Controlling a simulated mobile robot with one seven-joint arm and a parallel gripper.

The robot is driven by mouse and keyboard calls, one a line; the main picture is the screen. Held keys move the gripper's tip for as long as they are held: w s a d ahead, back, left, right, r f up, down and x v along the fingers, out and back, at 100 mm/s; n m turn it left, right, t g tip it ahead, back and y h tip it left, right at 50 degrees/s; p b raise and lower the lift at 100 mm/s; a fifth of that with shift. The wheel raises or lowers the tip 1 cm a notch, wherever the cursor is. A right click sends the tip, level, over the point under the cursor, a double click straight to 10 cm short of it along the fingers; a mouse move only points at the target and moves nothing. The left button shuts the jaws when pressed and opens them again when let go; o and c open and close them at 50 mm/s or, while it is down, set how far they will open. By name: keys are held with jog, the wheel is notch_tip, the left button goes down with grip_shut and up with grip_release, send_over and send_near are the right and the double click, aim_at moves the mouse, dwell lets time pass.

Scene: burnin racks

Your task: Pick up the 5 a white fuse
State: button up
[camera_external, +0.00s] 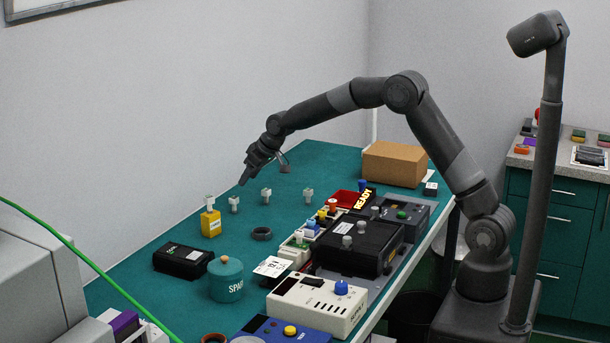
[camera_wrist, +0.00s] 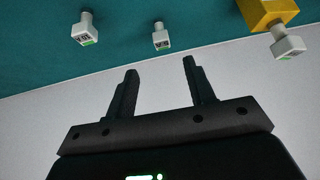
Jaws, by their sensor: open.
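Several small white fuses stand upright on the teal bench. In the external view one (camera_external: 234,203) is just below my gripper (camera_external: 244,181), another (camera_external: 266,195) is to its right, and a third (camera_external: 307,193) is farther right. One more white piece (camera_external: 209,202) sits on a yellow block (camera_external: 211,224). The wrist view shows two standing fuses (camera_wrist: 160,38) (camera_wrist: 85,30) and the white piece (camera_wrist: 288,45) by the yellow block (camera_wrist: 268,12). Their labels are too small to read surely, so I cannot tell which is 5 A. My gripper (camera_wrist: 160,65) is open and empty, above the bench.
A black box (camera_external: 182,261), a dark ring (camera_external: 262,233) and a teal SPARE pot (camera_external: 226,279) stand nearer on the bench (camera_external: 150,290). Dark devices (camera_external: 360,243) and a cardboard box (camera_external: 394,163) are to the right. The wall runs behind the fuses.

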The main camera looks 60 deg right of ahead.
aim_at(238, 196)
jog(key=x, duration=0.7)
jog(key=shift+w+d+f, duration=0.1)
jog(key=shift+w+f, duration=0.1)
jog(key=shift+w, duration=0.1)
jog(key=shift+a+x, duration=0.15)
jog(key=shift+x, duration=1.15)
jog(key=shift+a+x, duration=0.1)
jog(key=shift+x, duration=1.15)
jog(key=c, duration=1.1)
